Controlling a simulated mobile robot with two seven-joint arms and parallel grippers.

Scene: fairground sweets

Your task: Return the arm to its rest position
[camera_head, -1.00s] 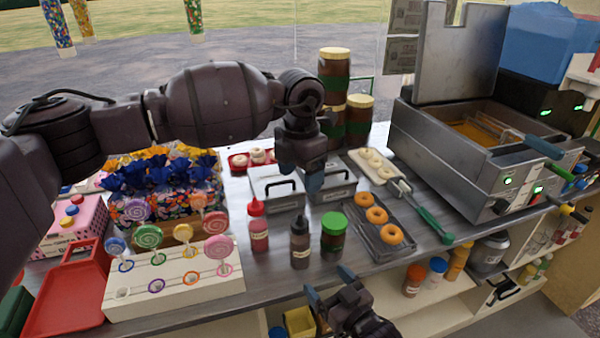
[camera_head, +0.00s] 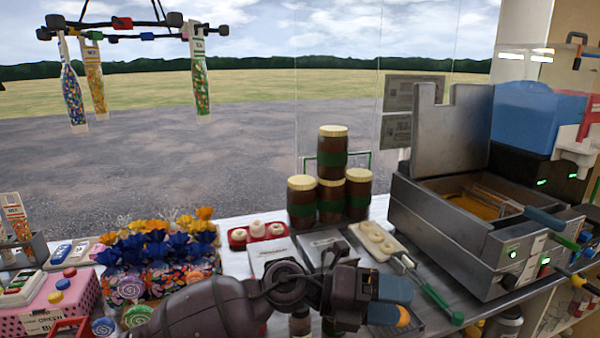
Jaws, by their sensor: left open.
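My left arm (camera_head: 215,312) comes in low from the left and lies across the lower middle of the view. Its gripper (camera_head: 399,301) points right, with its blue-grey fingertips apart and no object seen held. It is over the counter's front part, in front of the dark tray (camera_head: 436,325). A bit of an orange ring doughnut (camera_head: 403,317) shows right beside the lower fingertip; I cannot tell whether they touch. The arm hides most of the sauce bottles and the lollipop stand. My right gripper is out of view.
A fryer (camera_head: 440,222) stands at the right, with a green-handled tool (camera_head: 440,303) beside it. Stacked brown jars (camera_head: 331,194) stand behind the metal bins (camera_head: 268,250). Wrapped sweets (camera_head: 160,265) and a pink box (camera_head: 68,296) are at left. Sweet tubes (camera_head: 200,85) hang overhead.

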